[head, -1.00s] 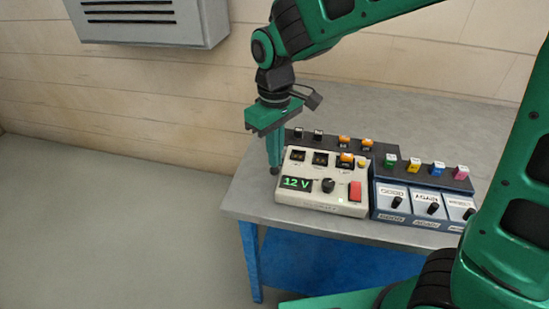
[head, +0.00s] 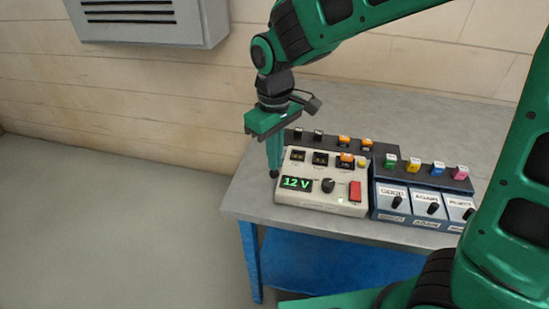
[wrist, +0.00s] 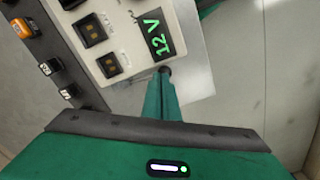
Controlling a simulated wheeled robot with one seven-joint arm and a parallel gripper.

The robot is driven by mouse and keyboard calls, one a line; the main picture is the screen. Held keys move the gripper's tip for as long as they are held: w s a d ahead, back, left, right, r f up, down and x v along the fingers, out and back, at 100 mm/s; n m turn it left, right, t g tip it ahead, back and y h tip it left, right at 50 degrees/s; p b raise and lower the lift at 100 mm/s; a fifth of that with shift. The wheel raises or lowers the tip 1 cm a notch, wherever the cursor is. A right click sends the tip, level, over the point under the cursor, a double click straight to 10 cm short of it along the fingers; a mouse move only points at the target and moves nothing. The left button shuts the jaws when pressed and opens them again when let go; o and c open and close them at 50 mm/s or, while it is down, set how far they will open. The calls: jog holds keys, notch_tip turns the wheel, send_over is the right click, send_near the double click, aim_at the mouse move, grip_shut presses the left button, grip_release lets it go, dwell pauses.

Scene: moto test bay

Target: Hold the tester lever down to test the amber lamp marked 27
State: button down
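The cream tester (head: 320,207) stands on the bench with a green "12 V" display (head: 297,184), a black knob (head: 328,186) and a red lever (head: 355,191) at its right front. An amber lamp (head: 346,157) sits at the tester's right-hand socket; its number is too small to read. My gripper (head: 274,173) points down beside the tester's left edge, away from the lever. Its fingers look closed together with nothing between them. In the wrist view my gripper (wrist: 165,72) is beside the display (wrist: 158,34); the lever is out of that view.
A dark rack (head: 378,151) behind the tester carries two amber lamps and two darker ones. Green, yellow, blue and pink lamps stand to the right, above a blue box with three white panels (head: 426,203). The grey bench top (head: 248,190) is clear left of the tester.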

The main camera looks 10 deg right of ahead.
jog(key=shift+f, duration=0.2)
jog(key=shift+s+f, duration=0.1)
jog(key=shift+f, duration=0.3)
jog(key=shift+s+a+f, duration=0.1)
jog(key=shift+f, duration=0.3)
dwell(0.6)
dwell(1.6)
notch_tip(320, 180, up, 9)
dwell(1.1)
